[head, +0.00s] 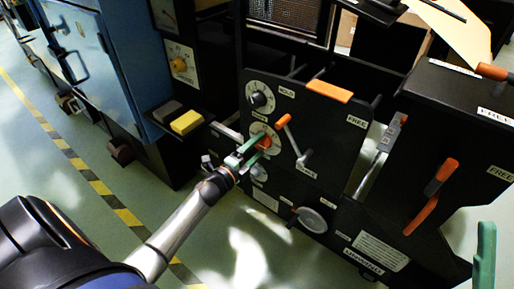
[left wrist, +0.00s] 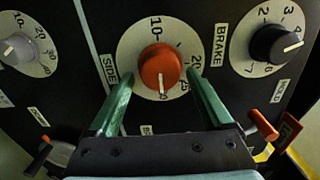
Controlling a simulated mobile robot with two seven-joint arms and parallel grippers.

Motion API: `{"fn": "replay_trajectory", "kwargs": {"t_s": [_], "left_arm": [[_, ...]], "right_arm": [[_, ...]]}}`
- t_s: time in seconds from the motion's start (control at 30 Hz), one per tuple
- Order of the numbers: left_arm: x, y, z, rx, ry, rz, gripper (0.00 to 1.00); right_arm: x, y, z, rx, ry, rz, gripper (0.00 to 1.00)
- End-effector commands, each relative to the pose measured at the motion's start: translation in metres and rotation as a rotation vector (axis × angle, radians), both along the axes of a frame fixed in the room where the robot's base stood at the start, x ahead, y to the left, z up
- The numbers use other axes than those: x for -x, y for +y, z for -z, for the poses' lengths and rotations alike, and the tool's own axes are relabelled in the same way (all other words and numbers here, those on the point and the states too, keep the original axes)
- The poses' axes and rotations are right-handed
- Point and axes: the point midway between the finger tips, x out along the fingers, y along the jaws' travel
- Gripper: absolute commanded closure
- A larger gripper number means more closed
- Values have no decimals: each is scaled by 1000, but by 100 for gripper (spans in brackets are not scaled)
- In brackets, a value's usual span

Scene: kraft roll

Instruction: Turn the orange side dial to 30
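The orange side dial (left wrist: 160,66) sits on a white round scale marked 10 and 20 in the left wrist view. Its white pointer line points toward the bottom of that picture, where the scale figures are partly cut or blurred. In the head view the orange dial (head: 265,142) is on the black machine's front panel. My left gripper (head: 250,150) is at this dial, its green fingers open, one on each side of the knob with small gaps visible. A green finger, apparently of my right gripper (head: 485,255), shows at the lower right edge; its opening is not visible.
A black HOLD dial (left wrist: 277,45) and a grey dial (left wrist: 18,48) flank the orange one. An orange-tipped lever (head: 283,121) stands close to the right of my left gripper. An orange handle (head: 432,195) is farther right. Open floor lies left of the machine.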

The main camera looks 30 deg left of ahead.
Motion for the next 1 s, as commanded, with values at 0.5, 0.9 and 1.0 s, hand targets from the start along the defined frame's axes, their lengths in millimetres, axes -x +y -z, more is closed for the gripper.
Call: {"fn": "replay_trajectory", "kwargs": {"t_s": [0.5, 0.9, 1.0], "left_arm": [[18, 1, -1, 2, 1, -1, 7], [97, 7, -2, 3, 2, -1, 7], [111, 9, -1, 1, 1, -1, 7]], "right_arm": [[0, 0, -7, 3, -5, 3, 50], [0, -3, -29, 14, -30, 31, 50], [0, -4, -31, 19, -31, 36, 50]]}}
